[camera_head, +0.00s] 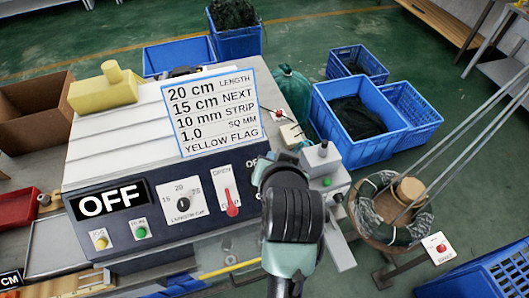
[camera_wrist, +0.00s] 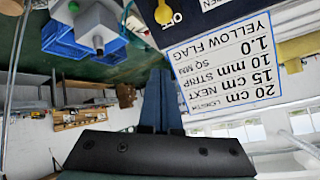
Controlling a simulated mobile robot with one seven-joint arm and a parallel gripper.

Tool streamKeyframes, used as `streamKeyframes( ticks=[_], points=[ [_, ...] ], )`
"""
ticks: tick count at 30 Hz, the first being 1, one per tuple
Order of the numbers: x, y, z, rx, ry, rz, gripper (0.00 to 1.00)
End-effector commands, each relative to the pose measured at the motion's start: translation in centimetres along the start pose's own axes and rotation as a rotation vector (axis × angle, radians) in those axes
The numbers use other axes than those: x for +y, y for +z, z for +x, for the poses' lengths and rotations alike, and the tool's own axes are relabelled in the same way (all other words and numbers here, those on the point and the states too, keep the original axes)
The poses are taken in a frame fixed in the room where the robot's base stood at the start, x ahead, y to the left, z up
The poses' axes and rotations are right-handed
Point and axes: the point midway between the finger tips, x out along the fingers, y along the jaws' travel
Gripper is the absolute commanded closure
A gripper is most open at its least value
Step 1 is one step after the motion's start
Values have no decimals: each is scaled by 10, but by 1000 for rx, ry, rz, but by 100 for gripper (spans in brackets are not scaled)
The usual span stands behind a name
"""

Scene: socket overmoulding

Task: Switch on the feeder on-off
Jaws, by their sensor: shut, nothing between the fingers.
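My gripper (camera_wrist: 160,76) shows in the wrist view as two dark blue fingers together, with nothing between them. In the head view my wrist hides the fingers and the right part of the machine's dark control panel (camera_head: 150,240). Beside my wrist a label starting "OF" (camera_head: 252,162) shows, partly covered. In the wrist view a yellow handle (camera_wrist: 165,14) sits beside the upside-down word "OFF" (camera_wrist: 176,19) on the dark panel, ahead of the fingers and apart from them. No label reading "feeder" is legible. I cannot tell for sure which control is the feeder on-off.
The panel also has a large OFF display (camera_head: 108,200), a length dial (camera_head: 184,204) and a red-tipped lever (camera_head: 232,208). A white instruction sign (camera_head: 212,112) stands on top. A grey box (camera_head: 322,160), a wire coil (camera_head: 390,212) and a red button (camera_head: 440,247) are right.

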Motion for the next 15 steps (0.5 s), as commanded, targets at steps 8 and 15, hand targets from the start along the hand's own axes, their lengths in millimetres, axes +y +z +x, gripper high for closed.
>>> streamKeyframes(
  ticks=[8, 15],
  points=[
    [0, 1, 0, -7, 2, 3, 100],
    [0, 1, 5, -9, 2, 2, 100]
  ],
)
